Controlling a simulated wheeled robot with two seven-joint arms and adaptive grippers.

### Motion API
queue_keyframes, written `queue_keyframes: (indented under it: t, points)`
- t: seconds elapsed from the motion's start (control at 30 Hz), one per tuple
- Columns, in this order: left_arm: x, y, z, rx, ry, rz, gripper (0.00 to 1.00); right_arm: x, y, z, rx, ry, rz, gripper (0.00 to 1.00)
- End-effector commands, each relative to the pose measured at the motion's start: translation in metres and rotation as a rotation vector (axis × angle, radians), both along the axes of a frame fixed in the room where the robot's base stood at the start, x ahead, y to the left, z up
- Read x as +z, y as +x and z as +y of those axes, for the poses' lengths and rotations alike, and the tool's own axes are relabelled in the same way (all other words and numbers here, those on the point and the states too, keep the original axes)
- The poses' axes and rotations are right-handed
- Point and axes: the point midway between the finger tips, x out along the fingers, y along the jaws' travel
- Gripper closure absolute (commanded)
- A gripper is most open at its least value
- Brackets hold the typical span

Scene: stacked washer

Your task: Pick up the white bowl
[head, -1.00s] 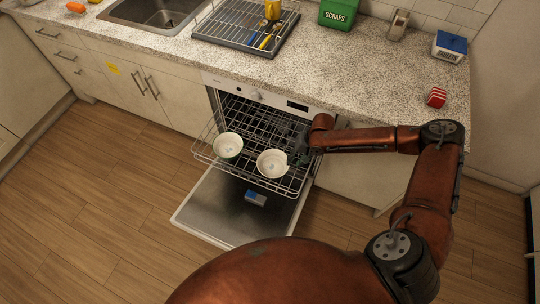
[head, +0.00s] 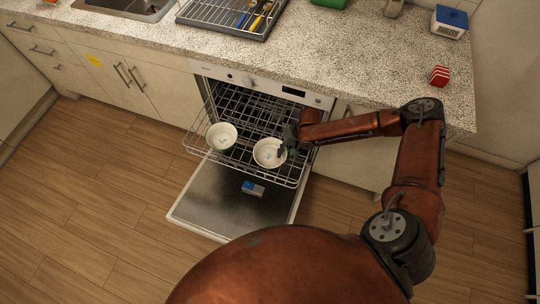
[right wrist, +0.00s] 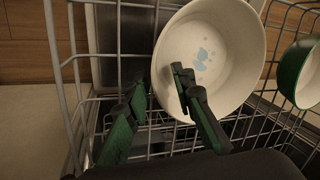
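The white bowl (head: 268,151) sits in the pulled-out upper dishwasher rack, the right one of two bowls. In the right wrist view the white bowl (right wrist: 225,45) is tilted, with a pale blue print inside. My right gripper (head: 286,149) is at its right rim. In the wrist view the right gripper (right wrist: 159,88) is open, one finger over the inside of the bowl and the other outside, with the rim between them. Whether either finger touches the bowl I cannot tell. My left gripper is not in view.
A second bowl (head: 221,136), green outside in the wrist view (right wrist: 300,75), stands to the left in the wire rack (head: 243,166). The open dishwasher door (head: 215,195) lies below, with a small blue box (head: 252,188). The counter (head: 340,60) is above.

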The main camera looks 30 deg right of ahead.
Motion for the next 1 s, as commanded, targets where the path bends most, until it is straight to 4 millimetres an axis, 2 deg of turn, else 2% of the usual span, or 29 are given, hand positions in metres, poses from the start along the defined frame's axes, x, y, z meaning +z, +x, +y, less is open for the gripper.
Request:
queue_keyframes:
  t: [0.13,0.47,1.0]
  points:
    - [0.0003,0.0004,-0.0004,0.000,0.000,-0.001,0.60,0.0007,0.0005,0.0002,0.001,0.000,0.000,0.78]
    - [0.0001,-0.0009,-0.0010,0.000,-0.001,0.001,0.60,0.0006,0.0005,0.0005,0.001,0.000,0.000,1.00]
    - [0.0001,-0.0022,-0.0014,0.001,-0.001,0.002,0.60,0.0012,0.0010,0.0008,0.002,0.000,-0.002,1.00]
